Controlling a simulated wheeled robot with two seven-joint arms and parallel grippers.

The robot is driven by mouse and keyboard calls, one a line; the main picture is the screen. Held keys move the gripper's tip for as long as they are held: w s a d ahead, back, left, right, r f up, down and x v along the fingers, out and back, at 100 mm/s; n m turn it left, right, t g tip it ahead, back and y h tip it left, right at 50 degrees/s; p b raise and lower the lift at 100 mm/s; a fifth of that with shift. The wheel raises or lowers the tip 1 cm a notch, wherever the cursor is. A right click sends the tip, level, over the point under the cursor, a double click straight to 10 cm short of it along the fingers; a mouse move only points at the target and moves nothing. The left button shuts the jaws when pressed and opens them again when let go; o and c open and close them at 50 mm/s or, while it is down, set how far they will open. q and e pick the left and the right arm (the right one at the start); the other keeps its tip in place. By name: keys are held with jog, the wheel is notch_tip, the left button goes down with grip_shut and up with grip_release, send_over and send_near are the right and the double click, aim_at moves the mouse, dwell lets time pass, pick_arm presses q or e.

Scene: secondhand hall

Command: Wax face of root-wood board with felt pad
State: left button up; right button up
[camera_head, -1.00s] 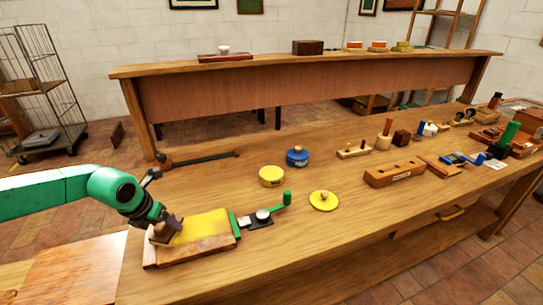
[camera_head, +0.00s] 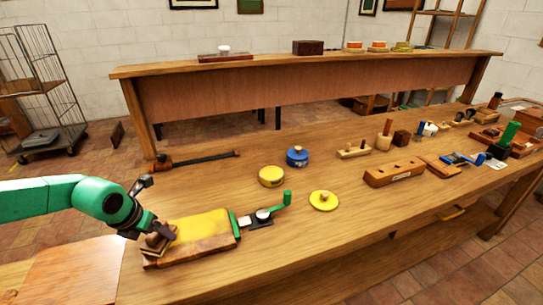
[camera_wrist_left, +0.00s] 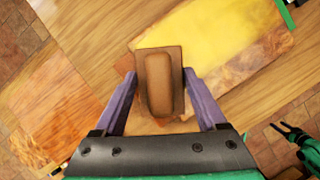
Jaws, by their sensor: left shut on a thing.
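The root-wood board (camera_head: 215,244) lies at the near left of the bench, its face largely covered by a yellow layer (camera_head: 203,228). In the left wrist view the yellow layer (camera_wrist_left: 222,48) covers the upper part, with bare brown grain at the lower right. My left gripper (camera_head: 150,236) is shut on the felt pad's brown wooden grip (camera_wrist_left: 158,84), over the board's left end. The pad's underside is hidden, so I cannot tell whether it touches the board. My right gripper (camera_wrist_left: 284,132) seems to show at the wrist view's right edge; its jaw state is unclear.
A green-handled clamp (camera_head: 262,216) sits at the board's right end. A yellow tin (camera_head: 271,176), a blue tin (camera_head: 297,157) and a yellow lid (camera_head: 324,200) stand beyond. Several tools crowd the right. Bare bench lies in front of the lid.

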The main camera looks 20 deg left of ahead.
aim_at(214, 224)
pick_arm(q)
jog(key=shift+w+d, duration=0.7)
jog(key=shift+d, duration=0.2)
jog(key=shift+w+d, duration=0.65)
jog(key=shift+d, duration=0.2)
jog(key=shift+w+d+f, duration=0.1)
jog(key=shift+w+d, duration=0.35)
jog(key=shift+d, duration=0.2)
jog(key=shift+w+d+f, duration=0.1)
jog(key=shift+w+d, duration=0.35)
jog(key=shift+d, duration=0.2)
jog(key=shift+w+d+r, duration=0.2)
jog(key=shift+w+d, duration=0.25)
jog(key=shift+w+d, duration=0.15)
jog(key=shift+w, duration=0.05)
jog(key=shift+w+d, duration=0.6)
jog(key=shift+d, duration=0.25)
jog(key=shift+w+d, duration=0.6)
jog(key=shift+d, duration=0.2)
